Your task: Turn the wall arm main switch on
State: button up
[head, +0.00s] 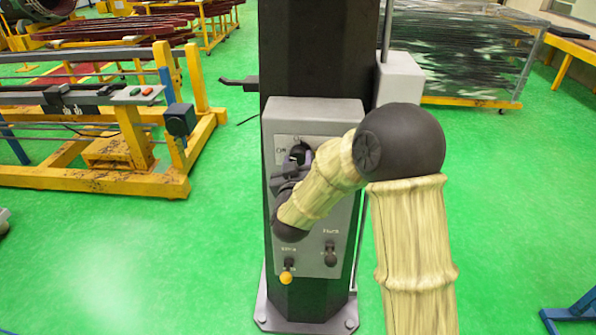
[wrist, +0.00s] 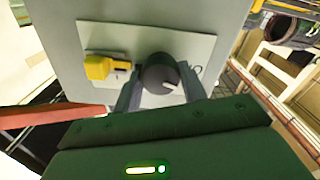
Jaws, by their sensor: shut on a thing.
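The main switch is a dark round knob (wrist: 160,72) on a light plate on the grey control box (head: 310,112). In the head view the switch (head: 298,153) is partly covered by my gripper (head: 284,178), near the label at the box's top. In the wrist view my gripper (wrist: 158,88) has one finger on each side of the knob and is shut on it. A small white mark shows at the knob's right edge. The knob's exact setting is hard to read.
The box sits on a black column (head: 315,50). Lower on the box are a dark lever (head: 330,255) and a yellow-tipped lever (head: 287,277). A yellow block (wrist: 97,67) sits beside the knob. Yellow frames (head: 150,150) stand left; green floor is open around the column.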

jog(key=m+b, duration=0.2)
jog(key=b, duration=0.1)
jog(key=m+b, duration=0.2)
jog(key=b, duration=0.1)
jog(key=shift+f+m, duration=0.3)
jog(key=shift+f, duration=0.05)
jog(key=m+b, duration=0.3)
jog(key=b, duration=0.1)
jog(key=shift+m+b, duration=0.3)
jog(key=shift+b, duration=0.05)
jog(key=m+b, duration=0.4)
jog(key=shift+r+b, duration=0.1)
jog(key=shift+b, duration=0.3)
jog(key=shift+r+m+b, duration=0.15)
jog(key=shift+m+b, duration=0.65)
jog(key=shift+m, duration=0.1)
jog(key=shift+r, duration=0.1)
jog(key=o, duration=1)
jog(key=shift+c, duration=0.2)
